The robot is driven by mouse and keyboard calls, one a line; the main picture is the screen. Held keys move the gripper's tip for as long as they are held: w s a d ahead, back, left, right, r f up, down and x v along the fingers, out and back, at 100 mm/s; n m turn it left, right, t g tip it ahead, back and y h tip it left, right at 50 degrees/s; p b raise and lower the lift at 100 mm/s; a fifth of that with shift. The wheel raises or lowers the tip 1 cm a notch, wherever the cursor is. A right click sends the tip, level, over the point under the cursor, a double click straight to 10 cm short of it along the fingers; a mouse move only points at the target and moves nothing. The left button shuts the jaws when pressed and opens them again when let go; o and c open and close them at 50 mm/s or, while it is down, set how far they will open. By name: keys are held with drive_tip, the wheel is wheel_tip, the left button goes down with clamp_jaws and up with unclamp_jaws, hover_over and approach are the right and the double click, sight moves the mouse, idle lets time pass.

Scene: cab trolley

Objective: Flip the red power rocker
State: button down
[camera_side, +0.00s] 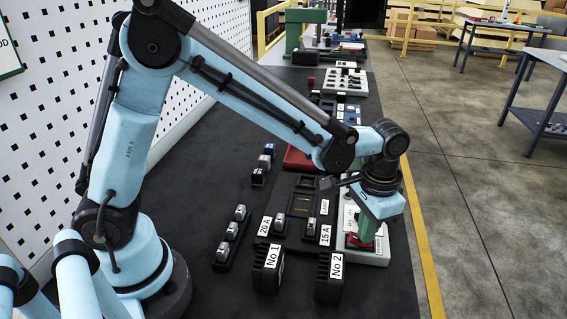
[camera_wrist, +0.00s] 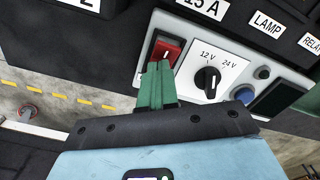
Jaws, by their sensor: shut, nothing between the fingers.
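The red power rocker (camera_wrist: 167,48) sits in a black surround on the left end of a pale grey control panel (camera_wrist: 218,42) in the wrist view. My gripper (camera_wrist: 160,68) has green fingers, shut with nothing between them, and its tips are at the lower edge of the rocker. Whether they touch it I cannot tell. In the side view my gripper (camera_side: 366,238) points down over the near end of the panel (camera_side: 374,259), and a little red of the rocker (camera_side: 378,245) shows beside the fingers.
A black 12 V/24 V knob (camera_wrist: 207,77) is right of the rocker, followed by a blue button (camera_wrist: 262,72) and dark display. Black blocks marked No 1 (camera_side: 267,268) and No 2 (camera_side: 330,278) stand left of the panel. The table's right edge is close to the panel.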

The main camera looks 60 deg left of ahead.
wheel_tip(320, 180, up, 7)
idle(0.8)
drive_tip(key=s+a+r+n+t, duration=0.2)
drive_tip(key=s+a+n+t, duration=0.1)
drive_tip(key=s+a+t, duration=0.4)
drive_tip(key=s+a, duration=0.3)
drive_tip(key=a, duration=0.4)
drive_tip(key=shift+r, duration=0.2)
